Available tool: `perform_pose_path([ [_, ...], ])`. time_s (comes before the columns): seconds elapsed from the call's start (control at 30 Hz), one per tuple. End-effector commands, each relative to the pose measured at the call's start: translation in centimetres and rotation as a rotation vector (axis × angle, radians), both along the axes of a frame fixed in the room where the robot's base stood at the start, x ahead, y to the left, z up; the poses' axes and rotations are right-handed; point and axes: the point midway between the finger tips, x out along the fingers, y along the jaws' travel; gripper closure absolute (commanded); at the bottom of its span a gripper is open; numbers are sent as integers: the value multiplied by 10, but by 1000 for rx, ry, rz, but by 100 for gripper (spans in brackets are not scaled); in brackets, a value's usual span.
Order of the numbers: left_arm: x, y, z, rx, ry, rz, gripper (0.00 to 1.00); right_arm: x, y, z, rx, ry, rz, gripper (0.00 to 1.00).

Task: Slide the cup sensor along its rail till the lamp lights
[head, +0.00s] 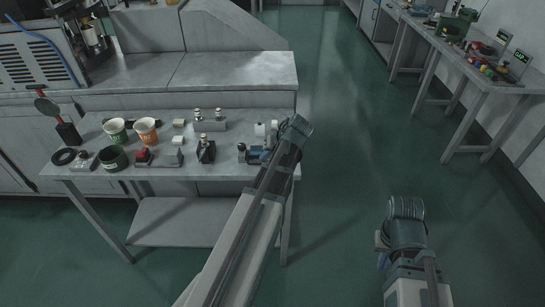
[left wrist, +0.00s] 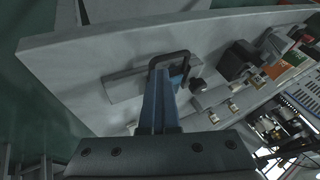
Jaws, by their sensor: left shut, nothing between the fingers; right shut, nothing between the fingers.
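The grey rail plate (left wrist: 125,86) lies near the table's right end, and a black bracket (left wrist: 170,57) with a blue part, apparently the cup sensor, stands at it. A dark round knob (left wrist: 197,86) sits beside it; I cannot tell whether it is the lamp, nor see any light lit. My left gripper (left wrist: 160,75) is shut and empty, its blue fingertips at the bracket; touching or just apart is unclear. In the head view my left arm partly covers this spot. My right gripper (head: 383,261) is shut and empty over the floor at the lower right, mostly hidden by my arm.
On the table (head: 215,172) stand a green-white cup (head: 116,130), an orange cup (head: 146,130), a dark green ring-shaped pot (head: 113,158), a red-topped block (head: 143,156) and a black stand (head: 206,151). A second bench (head: 490,85) is far right. The aisle floor is clear.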

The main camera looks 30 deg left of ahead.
Motion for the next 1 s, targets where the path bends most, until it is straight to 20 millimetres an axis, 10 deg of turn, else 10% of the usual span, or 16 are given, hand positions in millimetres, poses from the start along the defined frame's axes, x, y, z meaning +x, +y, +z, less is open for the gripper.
perform_pose_path([
  [1.0, -13, 14, -3, -9, 7, 7, 100, 0, 0, -2, 0, 0, 0, 100],
])
